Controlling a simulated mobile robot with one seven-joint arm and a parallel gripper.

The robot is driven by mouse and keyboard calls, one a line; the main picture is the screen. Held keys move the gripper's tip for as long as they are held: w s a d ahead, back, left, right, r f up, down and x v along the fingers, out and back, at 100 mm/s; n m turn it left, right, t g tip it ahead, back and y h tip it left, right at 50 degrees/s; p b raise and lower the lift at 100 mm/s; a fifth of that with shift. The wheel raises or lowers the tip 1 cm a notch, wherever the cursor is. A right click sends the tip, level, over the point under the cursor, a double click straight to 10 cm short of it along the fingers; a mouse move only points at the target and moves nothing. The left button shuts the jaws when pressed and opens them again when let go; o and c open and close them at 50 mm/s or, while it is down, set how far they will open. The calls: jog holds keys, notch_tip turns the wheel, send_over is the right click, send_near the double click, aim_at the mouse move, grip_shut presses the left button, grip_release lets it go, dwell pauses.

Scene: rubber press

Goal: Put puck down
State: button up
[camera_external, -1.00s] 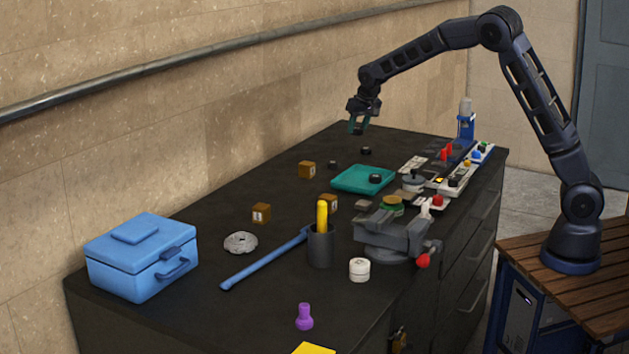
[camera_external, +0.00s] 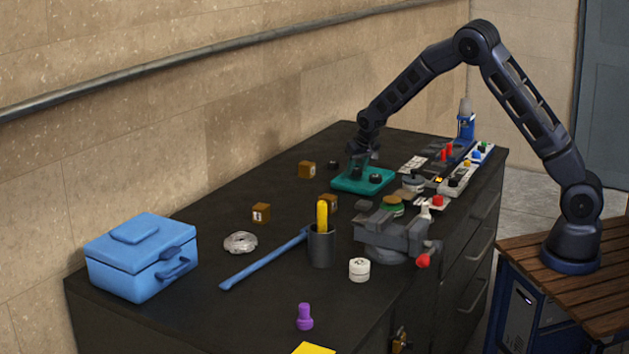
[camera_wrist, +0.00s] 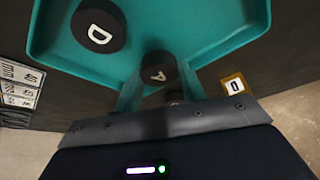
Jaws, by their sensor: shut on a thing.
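My gripper (camera_external: 357,170) is low over the left part of the teal tray (camera_external: 381,188). In the wrist view its teal fingers (camera_wrist: 158,88) are shut on a black puck marked A (camera_wrist: 158,66). Puck A is within the tray's outline; I cannot tell whether it touches the tray floor. A second black puck, marked D (camera_wrist: 98,25), sits on the tray apart from it. Puck D also shows in the external view (camera_external: 376,178), right of my gripper. The held puck is mostly hidden by the fingers in the external view.
A brown marked cube (camera_external: 307,169) and a small black puck (camera_external: 333,165) stand left of the tray. The tray's front middle is bare.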

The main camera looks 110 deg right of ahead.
jog(key=shift+f, duration=0.55)
jog(key=o, duration=1)
jog(key=shift+f, duration=0.1)
jog(key=shift+c, duration=0.2)
jog(key=v, duration=1.2)
jog(key=a+r+n+t+y, duration=0.15)
jog(key=a+r, duration=0.35)
jog(key=a, duration=0.7)
jog(key=a+r+n, duration=0.3)
jog(key=a+r, duration=0.3)
jog(key=a, duration=0.6)
jog(key=a+r+n+t+y, duration=0.15)
jog(key=a+r, duration=0.35)
jog(key=a, duration=0.7)
jog(key=s+a+r+n+y, duration=0.1)
jog(key=s+a+n, duration=0.8)
jog(key=s+a, duration=1.3)
jog(key=a, duration=0.3)
jog(key=shift+a, duration=0.25)
